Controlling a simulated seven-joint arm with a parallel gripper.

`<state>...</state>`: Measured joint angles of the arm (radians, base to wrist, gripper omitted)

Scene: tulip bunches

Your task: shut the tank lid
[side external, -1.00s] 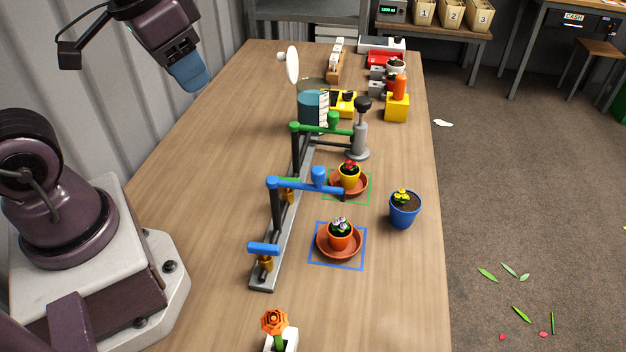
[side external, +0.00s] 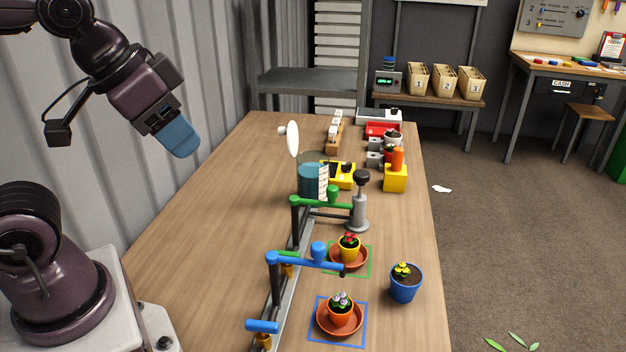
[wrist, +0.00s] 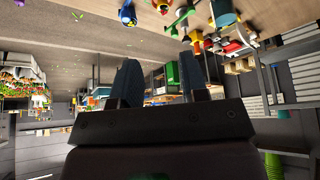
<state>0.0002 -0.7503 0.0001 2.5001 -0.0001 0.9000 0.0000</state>
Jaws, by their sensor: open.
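The tank (side external: 310,184) is a teal-filled clear cylinder on the table, behind the green-armed stand. A white scale strip is on its right side. Its lid appears to be the white round disc (side external: 292,139), standing upright above the tank's back left rim, so the tank's top is open. My gripper (side external: 180,140) has blue fingers and hangs in the air to the left of the tank, well apart from it and empty. In the wrist view its two fingers (wrist: 160,82) are spread with nothing between them.
A rail with green (side external: 325,203) and blue (side external: 310,262) lever arms stands in front of the tank. A yellow box (side external: 342,177) and a grey plunger post (side external: 358,212) are close on its right. Potted flowers stand nearer the front. The table's left side is clear.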

